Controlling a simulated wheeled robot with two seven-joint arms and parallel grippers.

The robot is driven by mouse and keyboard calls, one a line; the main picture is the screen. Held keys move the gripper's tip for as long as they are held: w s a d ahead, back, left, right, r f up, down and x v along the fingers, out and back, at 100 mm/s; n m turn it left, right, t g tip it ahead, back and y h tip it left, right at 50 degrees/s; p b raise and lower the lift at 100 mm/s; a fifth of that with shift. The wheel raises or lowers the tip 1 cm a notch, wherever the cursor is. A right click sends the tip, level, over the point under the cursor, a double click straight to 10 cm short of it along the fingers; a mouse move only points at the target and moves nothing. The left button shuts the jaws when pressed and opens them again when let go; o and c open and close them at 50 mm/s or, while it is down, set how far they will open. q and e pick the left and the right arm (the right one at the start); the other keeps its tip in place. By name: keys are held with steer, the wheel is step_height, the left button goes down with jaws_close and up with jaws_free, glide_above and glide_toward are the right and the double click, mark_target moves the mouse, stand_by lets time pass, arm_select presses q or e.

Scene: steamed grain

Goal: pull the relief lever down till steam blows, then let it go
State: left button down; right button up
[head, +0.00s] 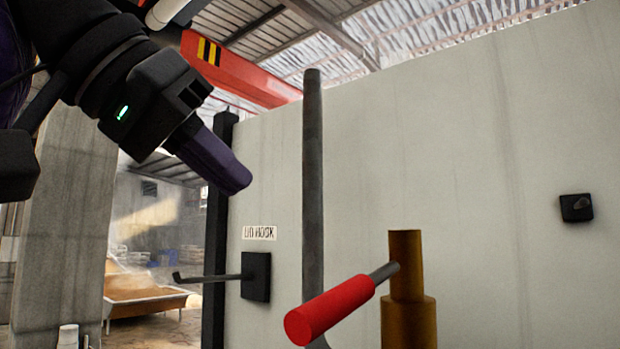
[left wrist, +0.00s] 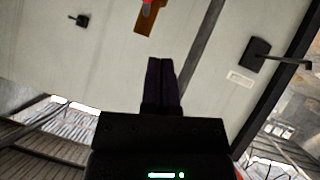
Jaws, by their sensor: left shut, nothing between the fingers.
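The relief lever (head: 330,309) has a red cylindrical grip on a short grey rod. The rod joins a brass-coloured valve post (head: 408,290) at the lower right of the head view, and the grip points toward me, slightly down. In the left wrist view the brass post (left wrist: 148,20) shows at the top edge with a bit of the red grip (left wrist: 147,2). My left gripper (head: 243,183) is shut and empty, above and left of the red grip and apart from it. Its closed fingers also show in the left wrist view (left wrist: 161,62). No steam shows. My right gripper is out of view.
A dark vertical pipe (head: 313,170) stands between my left gripper and the brass post. A hook on a black plate (head: 256,277) sits below a "LID HOOK" label (head: 259,233) on the pale wall (head: 450,140). A small black fitting (head: 576,208) is at right.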

arm_select(q)
steer(key=shift+m, duration=0.3)
steer(key=s+r, duration=0.1)
steer(key=s, duration=0.1)
steer(key=s+r, duration=0.1)
steer(key=shift+s+a+r, duration=0.2)
steer(key=shift+s+r, duration=0.1)
steer(key=shift+s, duration=0.1)
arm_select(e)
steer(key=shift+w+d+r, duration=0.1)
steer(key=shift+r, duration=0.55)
arm_select(q)
steer(key=shift+w, duration=0.1)
glide_above(311, 301)
steer(key=w+a, duration=0.1)
step_height(311, 301, down, 6)
steer(key=r, duration=0.1)
steer(key=shift+w+d+f, duration=0.1)
steer(key=shift+d+f, duration=0.1)
steer(key=shift+f, duration=0.95)
steer(key=shift+d+f, duration=0.2)
steer(key=shift+f, duration=0.9)
